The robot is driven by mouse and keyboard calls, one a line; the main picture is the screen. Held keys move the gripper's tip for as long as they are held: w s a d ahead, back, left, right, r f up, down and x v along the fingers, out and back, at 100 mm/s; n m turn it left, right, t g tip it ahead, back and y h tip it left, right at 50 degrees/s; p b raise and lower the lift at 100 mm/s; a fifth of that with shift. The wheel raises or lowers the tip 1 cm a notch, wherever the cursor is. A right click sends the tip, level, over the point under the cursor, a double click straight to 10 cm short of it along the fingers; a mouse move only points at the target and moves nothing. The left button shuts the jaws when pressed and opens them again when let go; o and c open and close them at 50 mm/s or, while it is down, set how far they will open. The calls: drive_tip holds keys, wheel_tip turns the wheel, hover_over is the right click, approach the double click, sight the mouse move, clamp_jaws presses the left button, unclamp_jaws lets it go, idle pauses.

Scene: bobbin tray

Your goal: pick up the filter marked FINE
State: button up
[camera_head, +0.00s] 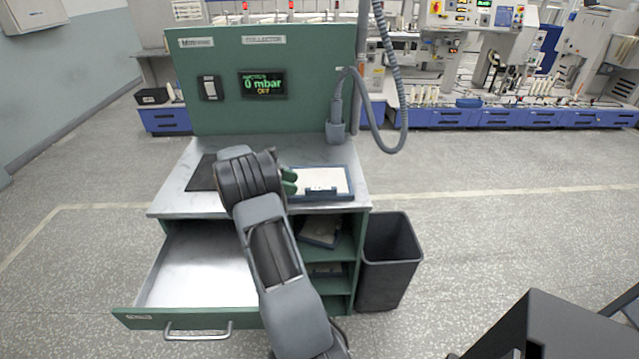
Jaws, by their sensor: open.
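A flat panel with a pale face and a blue-grey frame (335,171) lies on the worktop, with a blue handle-like part at its front edge. Two similar flat pieces lie in the open shelves below, one on the upper shelf (319,232) and one lower down (325,269). I cannot read FINE on any of them. My gripper (289,181) is mostly hidden behind my wrist. Two dark green finger-like parts show apart at the left edge of the worktop panel. They look empty; whether they touch the panel I cannot tell.
The drawer (200,268) is pulled out and its visible part is empty. A dark mat (203,173) lies on the worktop (180,197). A green back panel (300,80) carries a display reading 0 mbar and a hose tool (336,125). A black bin (390,262) stands right of the cabinet.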

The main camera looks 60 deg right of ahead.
sight(310, 189)
drive_tip(key=shift+p+x, duration=0.6)
drive_tip(key=shift+x, duration=2.7)
drive_tip(key=shift+c, duration=0.3)
clamp_jaws()
